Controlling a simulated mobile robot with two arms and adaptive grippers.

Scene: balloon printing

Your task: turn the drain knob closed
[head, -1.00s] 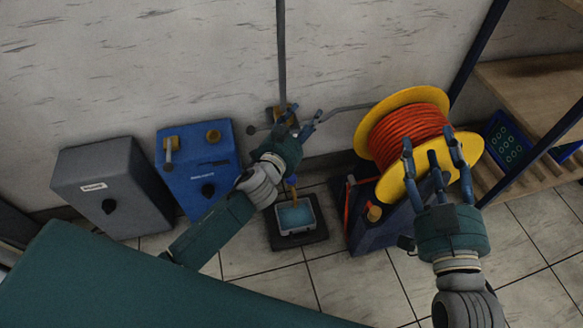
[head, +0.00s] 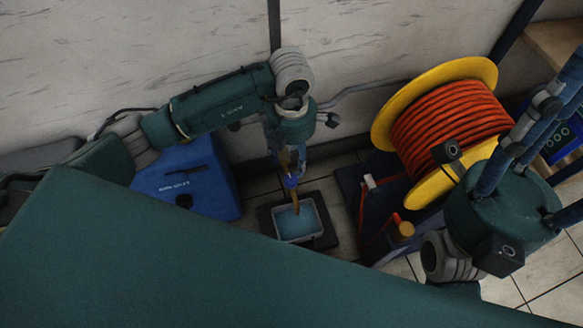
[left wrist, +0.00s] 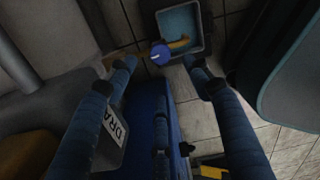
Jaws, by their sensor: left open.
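The drain knob (left wrist: 160,54) is a round blue knob with a pale mark, on a brass spout (left wrist: 181,43). In the left wrist view it sits between my open left fingertips (left wrist: 162,75), apart from both. In the head view, the knob (head: 291,181) shows just below my left gripper (head: 288,165), which points down over it and hides much of the valve. A white label reading "DRA" (left wrist: 115,127) is partly covered by a finger. My right gripper (head: 545,150) is at the right, its fingers spread and empty.
A grey tray (head: 320,222) with blue liquid stands on a dark base under the spout. A yellow reel (head: 483,70) of orange hose stands to the right. A blue box (head: 185,185) is at the left. A green surface (head: 170,270) fills the lower foreground.

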